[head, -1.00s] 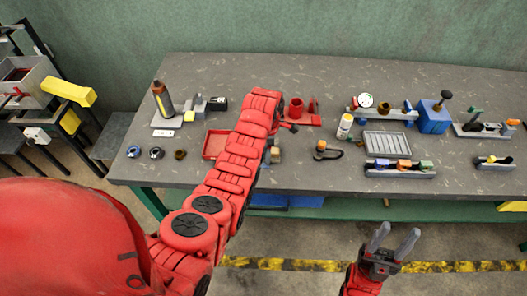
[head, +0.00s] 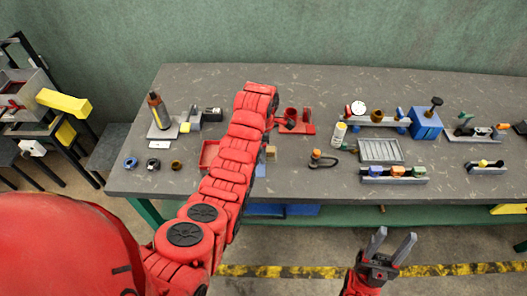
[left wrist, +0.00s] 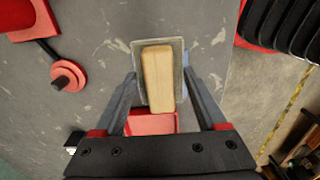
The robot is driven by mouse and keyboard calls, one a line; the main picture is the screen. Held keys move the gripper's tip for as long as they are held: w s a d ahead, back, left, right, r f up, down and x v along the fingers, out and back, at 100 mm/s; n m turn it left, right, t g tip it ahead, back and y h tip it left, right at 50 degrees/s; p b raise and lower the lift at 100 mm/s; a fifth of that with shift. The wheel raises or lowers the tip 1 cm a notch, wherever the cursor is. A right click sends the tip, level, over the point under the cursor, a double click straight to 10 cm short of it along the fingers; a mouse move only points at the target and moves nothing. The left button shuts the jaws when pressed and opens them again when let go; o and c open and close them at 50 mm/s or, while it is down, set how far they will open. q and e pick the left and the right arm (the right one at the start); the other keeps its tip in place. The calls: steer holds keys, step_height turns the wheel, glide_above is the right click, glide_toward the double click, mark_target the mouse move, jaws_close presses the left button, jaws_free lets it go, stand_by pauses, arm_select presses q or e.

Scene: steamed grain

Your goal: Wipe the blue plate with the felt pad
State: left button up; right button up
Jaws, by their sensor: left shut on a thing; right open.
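My left gripper (left wrist: 158,76) is shut on the felt pad (left wrist: 157,82), a tan block on a grey base, in the left wrist view. The fingers stand on either side of it. In the head view my red left arm hides most of that gripper; a small tan part of the pad (head: 270,152) shows right of the arm. I cannot tell how high it is above the table. My right gripper (head: 384,248) is open and empty before the table.
A red tray (head: 208,152) lies partly behind my left arm. A red stand (head: 294,127), a white bottle (head: 338,134), a grey ribbed tray (head: 380,151) and a rack (head: 394,179) stand to the right. Bare grey table (head: 300,185) lies along the front edge.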

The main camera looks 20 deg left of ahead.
arm_select(q)
steer(key=shift+w+r, duration=0.1)
steer(key=shift+r, duration=0.5)
steer(key=shift+r+p, duration=0.65)
steer(key=shift+r, duration=0.3)
steer(key=shift+f, duration=0.1)
